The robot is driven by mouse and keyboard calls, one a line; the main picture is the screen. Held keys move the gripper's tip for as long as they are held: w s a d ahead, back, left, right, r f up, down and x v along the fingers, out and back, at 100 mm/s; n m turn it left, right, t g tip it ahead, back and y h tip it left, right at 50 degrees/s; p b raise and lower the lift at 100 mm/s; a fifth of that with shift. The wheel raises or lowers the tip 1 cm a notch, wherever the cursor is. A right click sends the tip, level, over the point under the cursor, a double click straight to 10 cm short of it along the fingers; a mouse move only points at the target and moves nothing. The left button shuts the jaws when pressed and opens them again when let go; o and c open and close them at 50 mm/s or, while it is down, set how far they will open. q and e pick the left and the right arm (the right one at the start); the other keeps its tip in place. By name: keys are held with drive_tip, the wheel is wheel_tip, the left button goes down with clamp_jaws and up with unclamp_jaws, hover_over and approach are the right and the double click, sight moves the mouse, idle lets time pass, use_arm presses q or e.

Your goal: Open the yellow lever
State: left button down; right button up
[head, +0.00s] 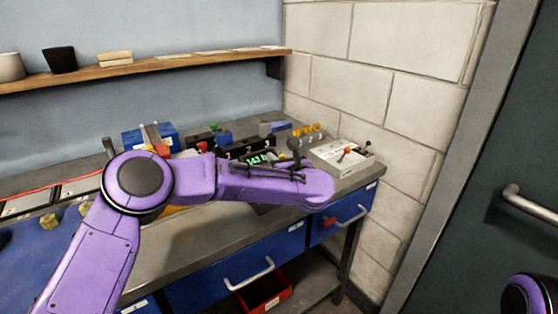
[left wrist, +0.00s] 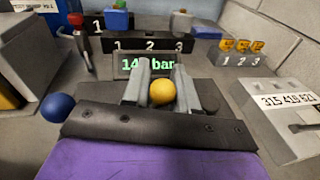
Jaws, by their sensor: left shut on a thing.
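The yellow ball knob (left wrist: 162,92) of the lever shows in the left wrist view, between the two grey fingers of my left gripper (left wrist: 163,88). The fingers are shut on the knob, one on each side. The lever's shaft is hidden below the knob and the hand. A green-lit display (left wrist: 148,65) ending in "bar" is just beyond the fingers; it also shows in the head view (head: 258,158). In the head view my purple left arm reaches across the bench and hides the knob and fingertips. Only a purple joint of my right arm shows at the bottom right.
A blue ball knob (left wrist: 57,107) is left of the hand, and a red-topped lever (left wrist: 76,22) stands farther back. Yellow knobs on a numbered block (left wrist: 240,58) are at the right. A pale box with levers (head: 336,158) stands by the block wall.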

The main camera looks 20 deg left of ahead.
use_arm(q)
drive_tip(key=shift+w+a+g+h, duration=0.35)
drive_tip(key=shift+a+g+h, duration=0.15)
drive_tip(key=shift+g+h, duration=0.35)
drive_tip(key=shift+w+a+n+g+h+p, duration=0.15)
drive_tip(key=shift+w+a+g+h+p, duration=0.1)
drive_tip(key=shift+g+h, duration=0.3)
drive_tip(key=shift+w+a+n+g+h+p, duration=0.15)
drive_tip(key=shift+a+g+h+p, duration=0.1)
drive_tip(key=shift+g+h, duration=0.2)
drive_tip(key=shift+w+a+f+g+h+p, duration=0.15)
drive_tip(key=shift+w+a+g+h+p, duration=0.1)
drive_tip(key=shift+g+h+p, duration=0.35)
drive_tip(key=shift+w+a+f+g+h+p, duration=0.1)
drive_tip(key=shift+a+f+g+h+p, duration=0.1)
drive_tip(key=shift+g+h+p, duration=0.35)
drive_tip(key=shift+w+a+f+n+g+h+p, duration=0.3)
drive_tip(key=shift+g+h+p, duration=0.3)
drive_tip(key=shift+h, duration=0.3)
drive_tip(key=shift+f, duration=0.1)
drive_tip(key=c, duration=1)
unclamp_jaws()
drive_tip(key=shift+f, duration=0.1)
